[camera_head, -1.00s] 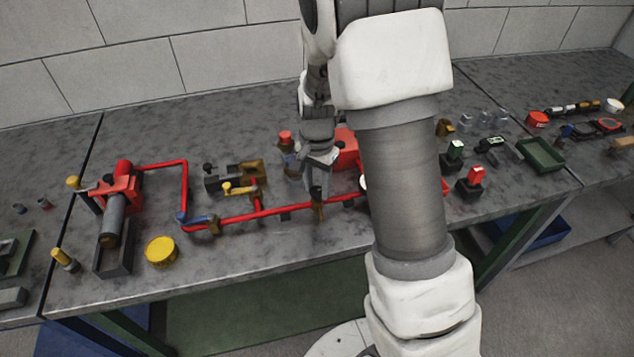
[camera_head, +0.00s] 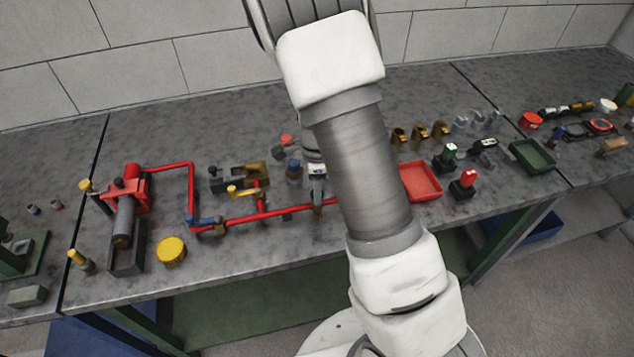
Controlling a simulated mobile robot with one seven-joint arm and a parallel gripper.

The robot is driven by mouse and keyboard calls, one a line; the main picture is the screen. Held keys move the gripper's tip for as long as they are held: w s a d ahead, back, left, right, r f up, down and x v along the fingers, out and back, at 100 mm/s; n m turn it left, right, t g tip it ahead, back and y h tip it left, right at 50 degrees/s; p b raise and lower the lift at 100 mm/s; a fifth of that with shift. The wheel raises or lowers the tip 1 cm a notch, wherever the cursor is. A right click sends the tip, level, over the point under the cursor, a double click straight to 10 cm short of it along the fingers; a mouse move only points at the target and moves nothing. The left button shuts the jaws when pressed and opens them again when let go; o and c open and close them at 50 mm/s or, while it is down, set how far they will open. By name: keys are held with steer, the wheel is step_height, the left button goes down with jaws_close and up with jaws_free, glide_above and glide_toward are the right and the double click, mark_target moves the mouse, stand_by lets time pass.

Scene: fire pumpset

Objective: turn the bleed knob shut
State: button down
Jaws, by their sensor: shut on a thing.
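The red pipe (camera_head: 262,215) runs along the front of the bench with brass fittings on it. My gripper (camera_head: 318,195) points down at the pipe's right-hand part, over a small dark brass fitting (camera_head: 318,209). Its fingers are closed around the top of this fitting, where the bleed knob appears to sit. The knob itself is hidden by the fingers, so its angle cannot be read. A yellow-handled valve (camera_head: 241,191) stands on the pipe's branch to the left. My arm covers the pipe's right end.
A red pump body (camera_head: 130,195) stands at the left, with a yellow cap (camera_head: 171,250) in front. A red tray (camera_head: 420,181) and a green tray (camera_head: 538,156) lie to the right.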

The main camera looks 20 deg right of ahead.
steer(key=m+p, duration=0.2)
steer(key=m, duration=0.1)
steer(key=shift+r+m, duration=0.2)
steer(key=shift+m, duration=0.1)
steer(key=shift+f+m+p, duration=0.1)
steer(key=shift+m+p, duration=1.05)
steer(key=shift+m, duration=0.35)
steer(key=shift+c, duration=2.2)
jaws_free()
step_height(320, 180, up, 17)
steer(key=p, duration=0.1)
steer(key=shift+p, duration=0.35)
